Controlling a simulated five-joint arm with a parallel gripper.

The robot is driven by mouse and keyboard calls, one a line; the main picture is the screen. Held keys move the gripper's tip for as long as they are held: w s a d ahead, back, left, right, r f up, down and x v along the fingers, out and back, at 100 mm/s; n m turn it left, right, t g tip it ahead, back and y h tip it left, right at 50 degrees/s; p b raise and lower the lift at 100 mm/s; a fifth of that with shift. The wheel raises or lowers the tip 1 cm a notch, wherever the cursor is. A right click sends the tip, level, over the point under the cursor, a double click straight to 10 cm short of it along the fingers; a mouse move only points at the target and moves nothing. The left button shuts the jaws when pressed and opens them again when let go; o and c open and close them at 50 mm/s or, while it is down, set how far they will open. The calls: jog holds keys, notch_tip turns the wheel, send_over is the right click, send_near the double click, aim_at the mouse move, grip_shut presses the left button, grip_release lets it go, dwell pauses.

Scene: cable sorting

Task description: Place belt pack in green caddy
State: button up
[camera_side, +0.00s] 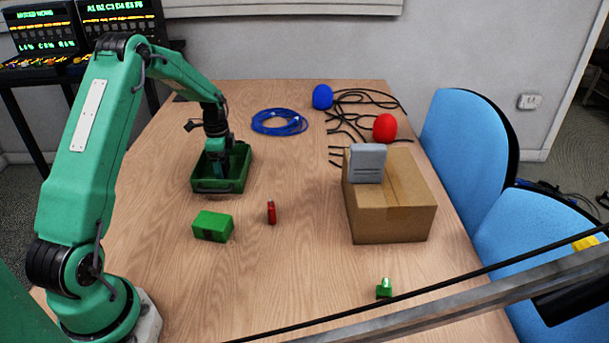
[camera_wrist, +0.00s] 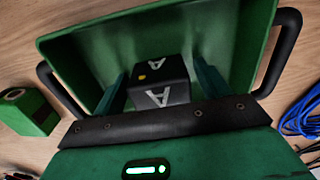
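The green caddy (camera_side: 242,182) is an open tray with black handles on the left part of the table. It also fills much of the wrist view (camera_wrist: 75,62). My gripper (camera_side: 219,168) points down into it. In the wrist view a black belt pack (camera_wrist: 160,92) with white "A" marks and a small yellow spot lies between the two teal fingers of my gripper (camera_wrist: 163,82), within the caddy's outline. The fingers are very close to its sides; I cannot tell whether they touch it. The side view does not show the pack clearly, behind the caddy wall and gripper.
A green box (camera_side: 212,226) and a small red item (camera_side: 271,213) are in front of the caddy. A cardboard box (camera_side: 400,215) bears a grey device (camera_side: 367,164). Blue cable (camera_side: 279,122), black cables (camera_side: 350,115), and blue and red balls lie behind. A small green item (camera_side: 384,288) is at front right.

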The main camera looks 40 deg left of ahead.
jog(key=shift+r, duration=0.2)
notch_tip(320, 180, up, 11)
jog(key=shift+r, duration=0.5)
dwell(0.4)
dwell(0.5)
jog(key=s+d+r+n+t, duration=0.1)
jog(key=s+d+r+n, duration=0.1)
jog(key=s+d+r, duration=0.35)
jog(key=s+d+r+n+t, duration=0.1)
jog(key=s+d+r+n, duration=0.1)
jog(key=d+r, duration=0.7)
jog(key=s+d+f+n+t, duration=0.3)
jog(key=s+d+n, duration=0.2)
jog(key=s+d, duration=0.8)
jog(key=shift+s+d+t, duration=0.3)
jog(key=shift+s, duration=0.65)
